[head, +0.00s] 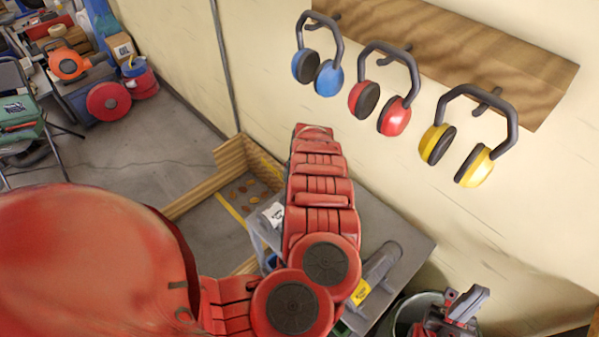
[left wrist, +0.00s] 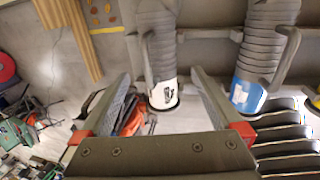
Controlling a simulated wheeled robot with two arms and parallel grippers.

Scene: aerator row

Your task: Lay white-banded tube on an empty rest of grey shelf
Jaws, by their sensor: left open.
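The white-banded tube (left wrist: 163,95), dark and ribbed with a black mark on its band, lies between the two spread fingers of my left gripper (left wrist: 161,78) in the left wrist view. The fingers look apart from it. A white patch with a dark mark (head: 273,213), likely its band, shows beside my red left arm in the head view. That arm hides the left gripper there. The grey shelf (head: 408,238) lies below the arm. Its rests are mostly hidden. My right gripper (head: 466,305) is at the lower right; its jaw opening is unclear.
A blue-banded ribbed tube (left wrist: 247,95) lies right of the white-banded one. A yellow-banded grey tube (head: 378,272) lies on the shelf's right part. A bucket (head: 402,315) stands near my right gripper. Blue, red and yellow earmuffs (head: 388,95) hang on the wall.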

